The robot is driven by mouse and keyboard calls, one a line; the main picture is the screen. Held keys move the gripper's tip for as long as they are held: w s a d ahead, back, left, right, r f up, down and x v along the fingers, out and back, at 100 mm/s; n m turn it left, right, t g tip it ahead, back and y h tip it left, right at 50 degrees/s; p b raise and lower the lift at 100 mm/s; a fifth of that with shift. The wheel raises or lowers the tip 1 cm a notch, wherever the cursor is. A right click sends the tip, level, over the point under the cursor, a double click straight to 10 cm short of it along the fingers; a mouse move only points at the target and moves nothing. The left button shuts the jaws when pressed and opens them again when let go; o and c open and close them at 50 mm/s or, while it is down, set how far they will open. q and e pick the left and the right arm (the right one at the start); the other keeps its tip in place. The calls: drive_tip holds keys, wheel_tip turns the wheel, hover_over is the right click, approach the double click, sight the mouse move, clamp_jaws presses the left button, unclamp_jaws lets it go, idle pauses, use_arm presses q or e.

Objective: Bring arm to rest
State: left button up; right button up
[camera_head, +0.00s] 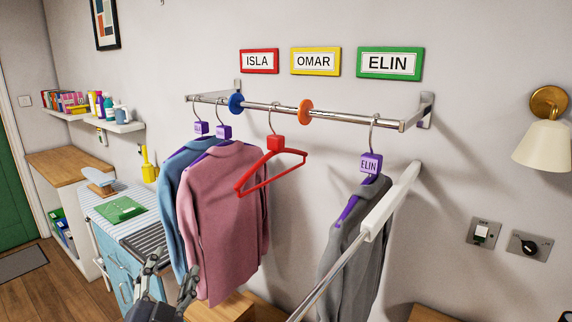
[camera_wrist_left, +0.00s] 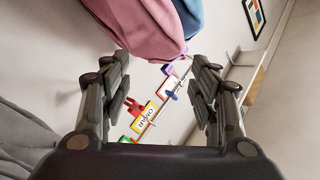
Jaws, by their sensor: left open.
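My left gripper (camera_head: 170,270) is at the lower left of the head view, in front of the pink garment (camera_head: 218,215) and below the wall rail (camera_head: 330,115). Its two dark fingers stand apart. The left wrist view shows the open fingers (camera_wrist_left: 158,68) with nothing gripped between them. The pink garment (camera_wrist_left: 137,28) and part of a blue one (camera_wrist_left: 190,12) show beyond the fingertips in that view. My right gripper is not in view.
Blue (camera_head: 172,185) and grey (camera_head: 350,235) garments and an empty red hanger (camera_head: 275,150) hang on the rail. A slanting pole (camera_head: 335,270) with a white upper part crosses before the grey garment. A striped board (camera_head: 105,205) and shelves (camera_head: 120,127) stand left.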

use_arm(q)
drive_tip(key=s+a+f+n+g, duration=0.1)
drive_tip(key=s+f+n+g, duration=0.15)
drive_tip(key=f, duration=0.35)
drive_tip(key=s+a+f+n+g, duration=0.1)
drive_tip(key=s+f+g, duration=0.2)
drive_tip(key=f, duration=0.4)
drive_tip(key=s+d+f+n+g+h, duration=0.15)
drive_tip(key=s+f+g, duration=0.35)
drive_tip(key=s+f, duration=0.55)
drive_tip(key=s+d+f+g, duration=0.3)
drive_tip(key=s+f+g, duration=0.3)
drive_tip(key=s, duration=0.7)
wheel_tip(320, 180, down, 27)
drive_tip(key=s, duration=0.1)
drive_tip(key=s+a+f+g, duration=0.1)
drive_tip(key=s+f, duration=0.7)
drive_tip(key=s+a+f+b, duration=0.1)
drive_tip(key=s+a+f, duration=0.1)
drive_tip(key=s+f, duration=0.7)
drive_tip(key=shift+s+a+g, duration=0.25)
drive_tip(key=shift+g, duration=0.1)
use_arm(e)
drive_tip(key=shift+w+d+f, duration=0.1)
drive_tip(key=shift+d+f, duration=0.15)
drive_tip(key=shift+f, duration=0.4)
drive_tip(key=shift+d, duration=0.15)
